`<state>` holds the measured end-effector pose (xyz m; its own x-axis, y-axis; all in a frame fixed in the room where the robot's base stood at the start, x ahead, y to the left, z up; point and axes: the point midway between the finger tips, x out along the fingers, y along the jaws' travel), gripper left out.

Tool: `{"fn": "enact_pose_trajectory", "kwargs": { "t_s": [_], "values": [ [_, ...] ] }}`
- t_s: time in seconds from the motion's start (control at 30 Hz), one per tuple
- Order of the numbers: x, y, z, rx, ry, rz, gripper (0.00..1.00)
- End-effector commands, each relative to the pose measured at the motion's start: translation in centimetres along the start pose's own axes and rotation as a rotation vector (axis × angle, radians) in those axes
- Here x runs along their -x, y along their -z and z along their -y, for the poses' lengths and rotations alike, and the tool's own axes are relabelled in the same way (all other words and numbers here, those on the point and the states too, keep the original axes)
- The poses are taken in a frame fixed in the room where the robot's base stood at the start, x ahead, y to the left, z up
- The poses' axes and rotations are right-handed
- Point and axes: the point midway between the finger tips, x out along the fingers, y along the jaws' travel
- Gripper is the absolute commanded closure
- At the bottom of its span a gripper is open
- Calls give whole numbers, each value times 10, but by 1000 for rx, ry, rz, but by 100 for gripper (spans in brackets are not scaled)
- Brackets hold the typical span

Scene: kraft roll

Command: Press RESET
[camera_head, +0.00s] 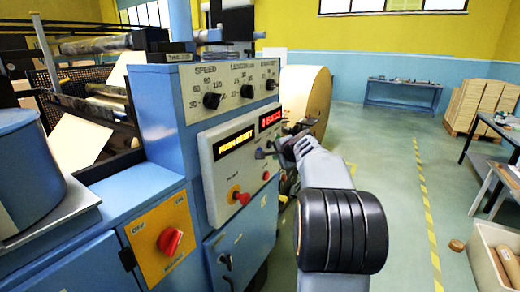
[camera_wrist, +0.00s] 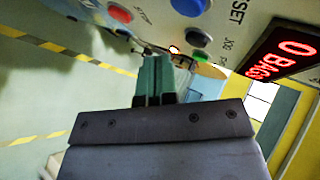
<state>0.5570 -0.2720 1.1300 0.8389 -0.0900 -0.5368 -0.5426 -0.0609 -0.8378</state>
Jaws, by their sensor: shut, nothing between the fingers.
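The control panel (camera_head: 222,171) is a pale sloped face on the blue machine. Its amber display (camera_head: 233,143) reads PUSH RESET, and a red display (camera_head: 270,117) beside it also shows in the wrist view (camera_wrist: 283,53), reading 0 BAGS. In the wrist view, a label ending in SET stands beside a blue button (camera_wrist: 190,6) at the top edge. My gripper (camera_head: 263,154) is shut and empty, close to the panel's right side. Its fingertips (camera_wrist: 158,60) point toward the panel; contact cannot be told.
A red mushroom knob (camera_head: 240,197) on a yellow ring projects from the panel. A red rotary switch (camera_head: 170,241) sits on an orange plate lower left. Speed and length dials (camera_head: 212,101) are above. A large kraft roll (camera_head: 304,98) stands behind my arm.

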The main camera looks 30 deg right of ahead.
Motion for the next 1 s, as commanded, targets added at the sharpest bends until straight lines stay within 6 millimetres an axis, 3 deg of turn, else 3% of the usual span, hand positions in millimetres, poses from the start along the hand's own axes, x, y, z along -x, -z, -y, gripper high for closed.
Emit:
{"fn": "enact_pose_trajectory", "kwargs": {
  "t_s": [0.33,1.0],
  "values": [
    [-16,-12,13,2,0,1,100],
    [-18,-13,13,1,0,0,100]
  ]
}}
